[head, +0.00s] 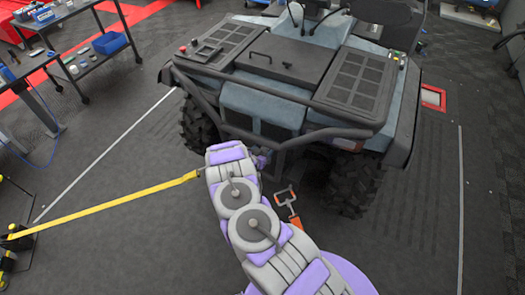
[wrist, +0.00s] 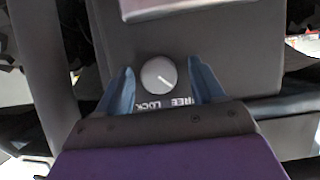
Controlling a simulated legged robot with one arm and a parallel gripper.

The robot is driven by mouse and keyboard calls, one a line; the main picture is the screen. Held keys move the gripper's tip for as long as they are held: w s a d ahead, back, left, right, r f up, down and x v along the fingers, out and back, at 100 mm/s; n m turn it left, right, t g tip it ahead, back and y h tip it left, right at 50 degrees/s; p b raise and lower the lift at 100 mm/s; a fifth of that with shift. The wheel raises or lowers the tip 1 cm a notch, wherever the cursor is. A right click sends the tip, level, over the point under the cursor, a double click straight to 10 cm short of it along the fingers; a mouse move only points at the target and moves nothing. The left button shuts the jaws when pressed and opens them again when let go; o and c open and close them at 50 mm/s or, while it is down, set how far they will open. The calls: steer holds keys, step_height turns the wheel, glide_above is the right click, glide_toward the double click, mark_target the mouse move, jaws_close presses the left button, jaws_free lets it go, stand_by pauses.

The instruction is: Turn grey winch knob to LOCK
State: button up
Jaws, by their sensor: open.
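The grey winch knob (wrist: 158,75) is a round disc with a pointer line on a dark winch housing (wrist: 235,55) in the wrist view. The pointer line runs from near its middle toward the lower right, on the side of the FREE label (wrist: 178,101). The LOCK label (wrist: 148,105) is to the left of FREE, below the knob. My gripper (wrist: 160,80) is open, with one blue finger on each side of the knob and visible gaps between. In the head view my arm hides the knob, and my gripper (head: 262,157) is at the vehicle's front bumper.
The vehicle (head: 285,85) has a dark tubular front bumper (head: 300,140). A yellow strap (head: 110,206) stretches to the left from near my arm. An orange-handled hook (head: 288,203) is to the right of my arm. A tool cart (head: 85,50) stands at upper left.

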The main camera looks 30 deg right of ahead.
steer(key=shift+d, duration=0.1)
steer(key=c, duration=1.1)
steer(key=shift+o, duration=0.2)
